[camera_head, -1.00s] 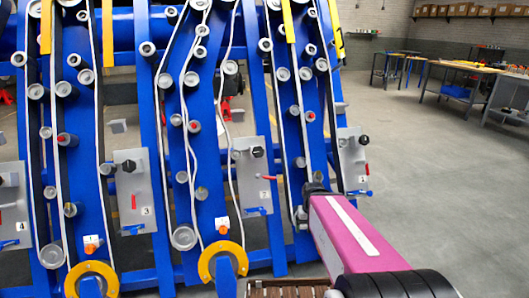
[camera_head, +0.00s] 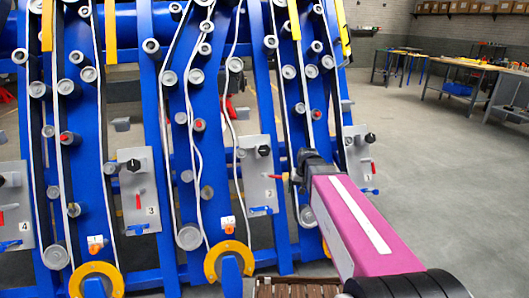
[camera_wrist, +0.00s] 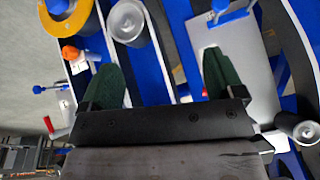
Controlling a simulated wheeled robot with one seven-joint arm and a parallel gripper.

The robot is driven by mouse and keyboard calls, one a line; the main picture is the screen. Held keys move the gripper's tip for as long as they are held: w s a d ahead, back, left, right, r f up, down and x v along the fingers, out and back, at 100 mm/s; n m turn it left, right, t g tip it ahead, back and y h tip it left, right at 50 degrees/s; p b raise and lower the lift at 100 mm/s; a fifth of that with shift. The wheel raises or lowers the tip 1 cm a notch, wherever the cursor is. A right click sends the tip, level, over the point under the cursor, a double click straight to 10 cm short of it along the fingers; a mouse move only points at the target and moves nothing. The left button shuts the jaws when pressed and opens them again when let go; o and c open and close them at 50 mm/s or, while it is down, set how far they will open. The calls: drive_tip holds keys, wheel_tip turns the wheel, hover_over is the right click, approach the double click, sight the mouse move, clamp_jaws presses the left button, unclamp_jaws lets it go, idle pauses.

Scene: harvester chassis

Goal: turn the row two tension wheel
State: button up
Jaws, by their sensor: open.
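The grey panel marked 2 (camera_head: 258,190) stands upright on the blue frame, left of my arm. It carries a black knob (camera_head: 264,151), a blue lever (camera_head: 262,209) and a red handle (camera_head: 283,177). I cannot tell for certain which part is the tension wheel. My gripper (camera_head: 307,160) is right of this panel in the head view, its fingers mostly hidden by my arm. In the wrist view my gripper (camera_wrist: 160,60) is open and empty. Its green fingers straddle a blue beam, with a grey panel (camera_wrist: 262,75) and a blue lever (camera_wrist: 225,14) by the right finger.
Panels marked 3 (camera_head: 138,185) and 4 (camera_head: 15,205) stand further left. White belts run over grey rollers (camera_head: 189,236). A yellow ring (camera_head: 229,262) is below panel 2. Open floor (camera_head: 435,210) lies on the right, with workbenches (camera_head: 465,75) behind.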

drive_tip(key=w+a+r+t+y, duration=0.1)
drive_tip(key=w+a+r, duration=0.7)
drive_tip(key=w+r, duration=0.25)
drive_tip(key=n+t, duration=0.1)
approach(265, 149)
drive_tip(key=shift+y, duration=0.4)
drive_tip(key=x, duration=1.1)
drive_tip(key=shift+d, duration=0.25)
drive_tip(key=c, duration=0.9)
